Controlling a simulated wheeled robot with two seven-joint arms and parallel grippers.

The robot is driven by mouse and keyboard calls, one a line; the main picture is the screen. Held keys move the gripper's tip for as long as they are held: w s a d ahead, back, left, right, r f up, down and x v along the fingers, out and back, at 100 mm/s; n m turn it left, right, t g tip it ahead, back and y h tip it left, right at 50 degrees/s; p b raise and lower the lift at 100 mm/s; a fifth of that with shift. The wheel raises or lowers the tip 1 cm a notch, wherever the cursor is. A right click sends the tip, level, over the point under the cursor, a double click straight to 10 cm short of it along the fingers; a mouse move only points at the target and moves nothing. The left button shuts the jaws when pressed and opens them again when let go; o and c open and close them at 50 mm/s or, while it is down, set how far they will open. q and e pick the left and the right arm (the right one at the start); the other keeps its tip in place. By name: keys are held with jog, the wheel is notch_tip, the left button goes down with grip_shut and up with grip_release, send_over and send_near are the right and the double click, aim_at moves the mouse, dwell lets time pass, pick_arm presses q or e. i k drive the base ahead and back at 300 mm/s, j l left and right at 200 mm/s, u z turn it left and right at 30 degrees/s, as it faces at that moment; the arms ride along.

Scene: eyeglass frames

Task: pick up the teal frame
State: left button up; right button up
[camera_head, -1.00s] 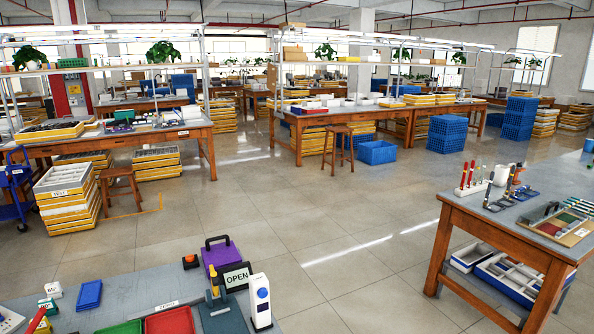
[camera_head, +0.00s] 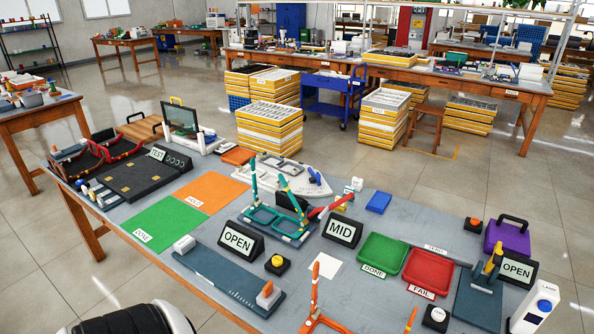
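The teal frame (camera_head: 254,188) sits near the middle of the grey bench in the head view. An orange frame (camera_head: 314,285) stands with a temple upright at the front edge of the picture, partly cut off. Neither of my grippers is in view.
Green (camera_head: 164,225) and orange (camera_head: 212,190) mats lie left of the teal frame. An OPEN sign (camera_head: 239,242) and a MID sign (camera_head: 342,229) stand close by. Green (camera_head: 382,255) and red (camera_head: 428,270) trays are to the right. A black tray (camera_head: 130,183) is at the left.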

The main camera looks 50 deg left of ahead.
aim_at(255, 207)
jog(key=u, duration=1.35)
